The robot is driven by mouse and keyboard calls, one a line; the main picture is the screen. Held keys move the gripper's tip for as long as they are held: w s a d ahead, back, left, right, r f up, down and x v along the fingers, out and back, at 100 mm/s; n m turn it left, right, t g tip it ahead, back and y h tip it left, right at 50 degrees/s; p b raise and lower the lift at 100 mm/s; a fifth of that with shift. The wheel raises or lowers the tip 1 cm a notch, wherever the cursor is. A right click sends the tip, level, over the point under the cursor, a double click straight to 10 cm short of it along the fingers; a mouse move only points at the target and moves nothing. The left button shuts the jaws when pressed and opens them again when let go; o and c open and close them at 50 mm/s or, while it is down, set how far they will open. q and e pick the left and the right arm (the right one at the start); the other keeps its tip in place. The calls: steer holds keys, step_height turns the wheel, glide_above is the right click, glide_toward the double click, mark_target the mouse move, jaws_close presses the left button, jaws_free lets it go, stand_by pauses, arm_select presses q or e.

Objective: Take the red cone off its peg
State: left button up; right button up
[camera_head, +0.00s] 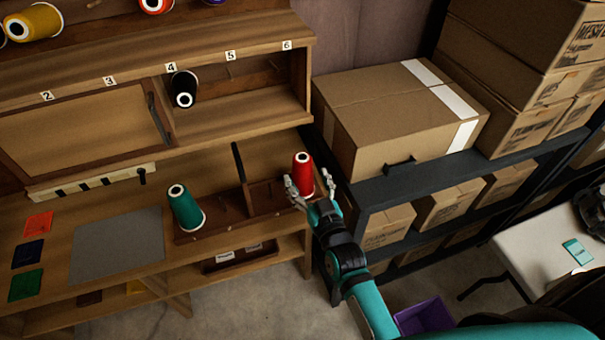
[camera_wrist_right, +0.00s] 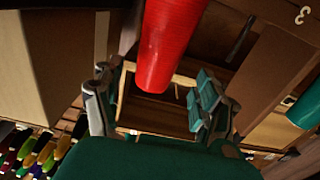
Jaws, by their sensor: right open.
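The red cone (camera_head: 303,173) stands upright at the right end of the wooden bench; I cannot see its peg. My right gripper (camera_head: 310,192) is at the cone's lower part, with its fingers spread. In the right wrist view the red cone (camera_wrist_right: 168,45) comes down between the two open fingers of the right gripper (camera_wrist_right: 155,105), and I see no clear contact. My left gripper is not in view.
A green cone (camera_head: 185,208) stands left of the red one, past a wooden divider (camera_head: 241,168). A black cone (camera_head: 184,88) is in the cubby above. Shelves with cardboard boxes (camera_head: 400,115) stand close on the right. A grey mat (camera_head: 118,246) lies on the bench.

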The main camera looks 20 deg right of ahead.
steer(key=w+p, duration=0.1)
steer(key=w, duration=0.4)
steer(key=shift+d+r, duration=0.1)
steer(key=shift+d, duration=0.05)
steer(key=shift+c, duration=0.3)
steer(key=c, duration=1.3)
step_height(320, 180, up, 10)
steer(key=shift+r, duration=0.1)
steer(key=shift+c, duration=0.2)
